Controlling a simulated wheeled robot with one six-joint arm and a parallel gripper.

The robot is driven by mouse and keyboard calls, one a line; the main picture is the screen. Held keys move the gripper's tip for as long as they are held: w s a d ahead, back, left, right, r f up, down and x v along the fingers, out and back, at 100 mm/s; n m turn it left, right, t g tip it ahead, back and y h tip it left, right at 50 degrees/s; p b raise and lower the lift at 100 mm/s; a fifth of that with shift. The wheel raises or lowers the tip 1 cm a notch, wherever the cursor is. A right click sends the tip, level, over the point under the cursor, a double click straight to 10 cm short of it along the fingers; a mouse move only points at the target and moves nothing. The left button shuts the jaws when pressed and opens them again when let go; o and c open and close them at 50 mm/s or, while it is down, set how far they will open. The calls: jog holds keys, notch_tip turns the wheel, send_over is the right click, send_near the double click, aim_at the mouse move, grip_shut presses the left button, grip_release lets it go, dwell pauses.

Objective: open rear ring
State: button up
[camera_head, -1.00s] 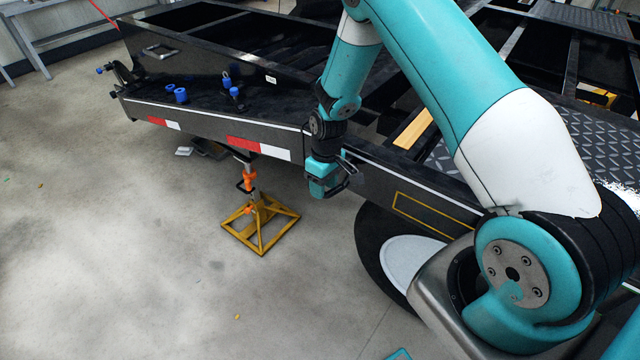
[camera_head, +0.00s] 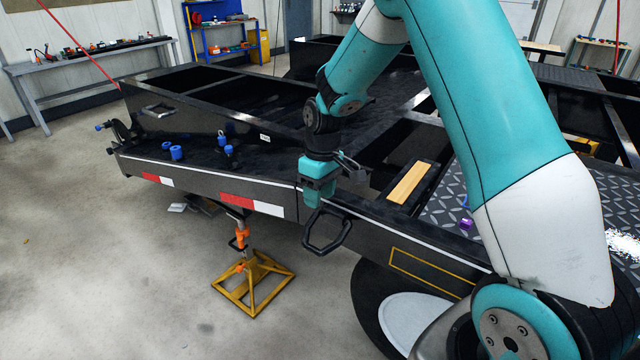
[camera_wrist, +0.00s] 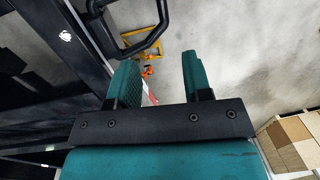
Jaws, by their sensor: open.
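The rear ring is a black angular loop (camera_head: 328,246) on the outer side of the black trailer frame (camera_head: 275,190). It stands out from the side rail, tilted outward and down. In the wrist view part of the ring (camera_wrist: 148,42) shows at the top, just beyond and left of the fingers. My gripper (camera_head: 318,196) is teal and points down, just above the ring, at the rail's edge. In the wrist view my gripper (camera_wrist: 160,68) has its two fingers apart with nothing between them. The ring's mounting is partly hidden by my gripper.
A yellow jack stand (camera_head: 252,284) stands on the floor below the rail. A wheel (camera_head: 400,315) sits below the frame at right. Blue caps (camera_head: 176,152) are on the frame at left. A wooden strip (camera_head: 409,183) lies right of my gripper. The floor at left is mostly clear.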

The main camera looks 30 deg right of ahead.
jog(key=shift+d+r, duration=0.15)
jog(key=shift+r, duration=1.45)
